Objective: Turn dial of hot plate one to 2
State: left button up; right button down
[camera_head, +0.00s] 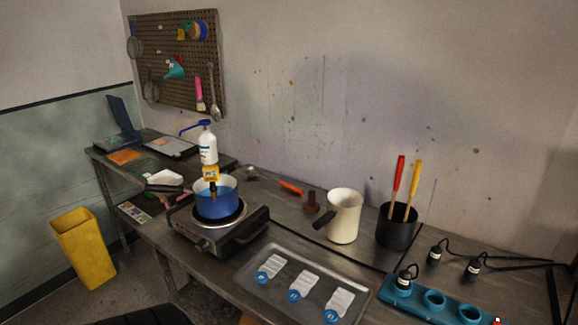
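One hot plate (242,237) is in view, left of the middle of the table. It is dark with a metal front, and a small round dial (203,243) shows on its front face. The dial's setting and any number on the plate are too small to read. A blue pot (218,206) with blue liquid stands on the burner. A yellow-tagged probe (211,174) stands upright at the pot. Neither of my grippers can be made out in the view.
A metal tray (258,288) with several labelled packets lies right of the hot plate. Behind it stand a cream jug (344,217) and a black holder (396,228) with red and yellow handles. A teal rack (420,297) is at the right. A white bottle (208,148) stands behind the pot.

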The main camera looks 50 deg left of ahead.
aim_at(202, 246)
jog(key=u, duration=2.15)
